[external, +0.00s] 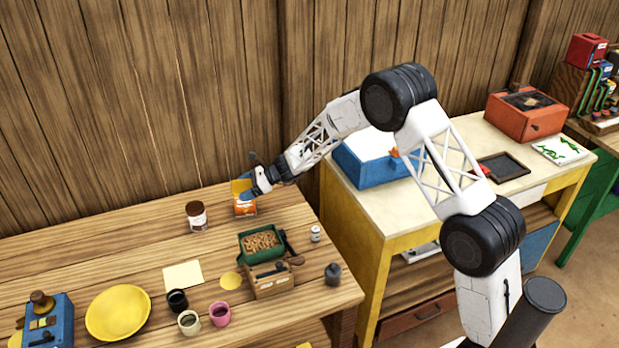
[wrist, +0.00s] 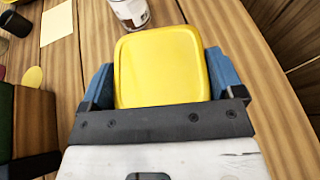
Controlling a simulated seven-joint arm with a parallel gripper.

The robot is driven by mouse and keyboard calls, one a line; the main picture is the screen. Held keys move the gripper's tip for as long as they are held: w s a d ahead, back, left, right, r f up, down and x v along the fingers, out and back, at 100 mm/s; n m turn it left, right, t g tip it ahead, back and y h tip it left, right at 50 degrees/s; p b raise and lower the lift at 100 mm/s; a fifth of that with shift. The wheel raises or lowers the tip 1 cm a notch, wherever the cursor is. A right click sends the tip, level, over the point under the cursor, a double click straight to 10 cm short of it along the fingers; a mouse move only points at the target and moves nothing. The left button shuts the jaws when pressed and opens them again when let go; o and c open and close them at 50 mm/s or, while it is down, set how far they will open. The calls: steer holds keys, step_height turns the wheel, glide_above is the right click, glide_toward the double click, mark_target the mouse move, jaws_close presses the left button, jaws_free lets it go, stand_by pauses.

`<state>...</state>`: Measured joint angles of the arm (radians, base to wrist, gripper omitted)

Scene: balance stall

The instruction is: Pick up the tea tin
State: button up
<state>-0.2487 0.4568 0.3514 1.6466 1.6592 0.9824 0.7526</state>
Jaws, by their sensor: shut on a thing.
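The tea tin (external: 244,208) has an orange body with a yellow lid and stands upright near the back of the wooden table. Its square yellow lid (wrist: 160,68) fills the middle of the wrist view. My gripper (external: 247,187) has come to the tin from above and behind. In the wrist view my gripper (wrist: 163,80) has one blue finger on each side of the tin and is shut on it. I cannot tell whether the tin's bottom touches the table.
A brown-lidded jar (external: 197,216) stands just left of the tin. A green box (external: 258,257) of brown bits, a wooden caddy (external: 270,283) and a small white bottle (external: 315,234) are nearer the front. A yellow plate (external: 118,313) and several cups lie front left. The back left tabletop is clear.

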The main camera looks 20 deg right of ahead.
steer(key=shift+r, duration=0.15)
steer(key=shift+r, duration=1.45)
steer(key=shift+s+d+r, duration=0.1)
steer(key=shift+s+r, duration=0.1)
steer(key=s+d, duration=0.3)
steer(key=s, duration=0.4)
steer(key=s+d+r, duration=0.1)
steer(key=s+d, duration=0.2)
steer(key=s, duration=0.4)
steer(key=shift+s+r, duration=0.15)
steer(key=shift+r, duration=0.05)
